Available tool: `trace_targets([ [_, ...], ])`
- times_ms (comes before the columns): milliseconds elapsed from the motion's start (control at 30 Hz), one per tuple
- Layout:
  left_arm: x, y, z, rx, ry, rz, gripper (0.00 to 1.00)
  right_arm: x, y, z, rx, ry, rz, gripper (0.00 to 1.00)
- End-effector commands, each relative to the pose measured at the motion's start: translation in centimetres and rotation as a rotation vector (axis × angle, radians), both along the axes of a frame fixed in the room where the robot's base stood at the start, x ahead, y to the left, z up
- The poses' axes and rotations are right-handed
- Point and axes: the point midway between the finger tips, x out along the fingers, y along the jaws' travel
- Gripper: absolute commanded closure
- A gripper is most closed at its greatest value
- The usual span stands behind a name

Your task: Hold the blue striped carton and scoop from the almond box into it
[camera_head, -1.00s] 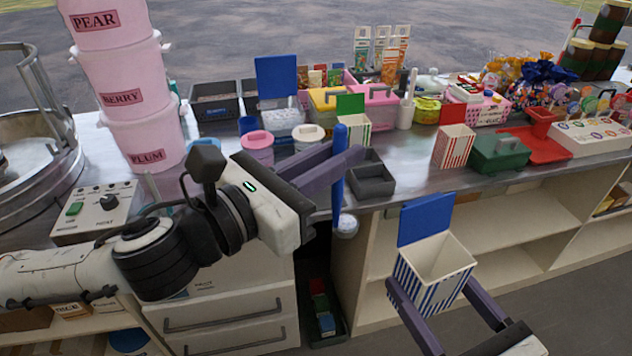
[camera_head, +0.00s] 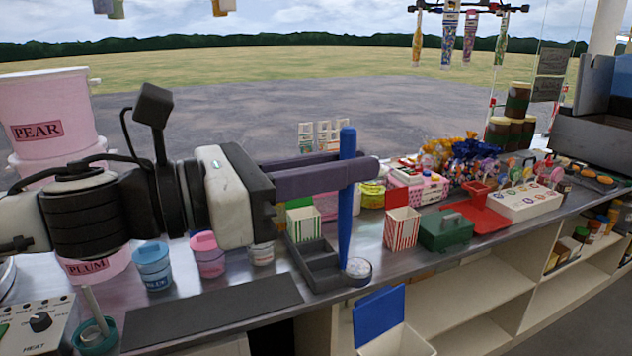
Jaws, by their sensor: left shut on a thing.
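My left gripper (camera_head: 350,172) is shut on the upright blue handle of a scoop (camera_head: 346,220). The scoop's small round end (camera_head: 357,268) hangs low at the right end of the dark grey divided tray; I cannot tell whether it touches it or whether it holds anything. The blue striped carton (camera_head: 397,341) shows only its open top and raised blue lid (camera_head: 378,312) at the bottom edge, in front of the counter. Its striped sides and my right gripper are out of view. I cannot make out the almond box; my left arm covers much of the back of the counter.
The dark grey tray (camera_head: 318,270) sits at the counter's front edge. Blue (camera_head: 153,268) and pink (camera_head: 207,255) tubs stand left of it. A red striped carton (camera_head: 402,232) and green box (camera_head: 445,232) stand right. A dark flat strip (camera_head: 215,312) lies at the front left.

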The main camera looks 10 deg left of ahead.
Motion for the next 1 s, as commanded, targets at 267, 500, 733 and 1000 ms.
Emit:
trace_targets([
  [267, -3.7, -6.0, 0.9, 0.006, -0.005, -0.207, 1.00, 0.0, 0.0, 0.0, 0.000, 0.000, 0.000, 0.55],
  [500, -5.4, -8.2, -0.7, 0.000, 0.003, -0.302, 1.00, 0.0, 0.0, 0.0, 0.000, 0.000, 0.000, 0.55],
  [733, -4.4, -6.5, -1.2, -0.009, -0.002, -0.266, 1.00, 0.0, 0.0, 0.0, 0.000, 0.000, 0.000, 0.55],
  [1000, -4.7, -5.9, -1.7, -0.068, -0.026, -0.269, 1.00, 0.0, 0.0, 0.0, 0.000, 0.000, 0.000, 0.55],
])
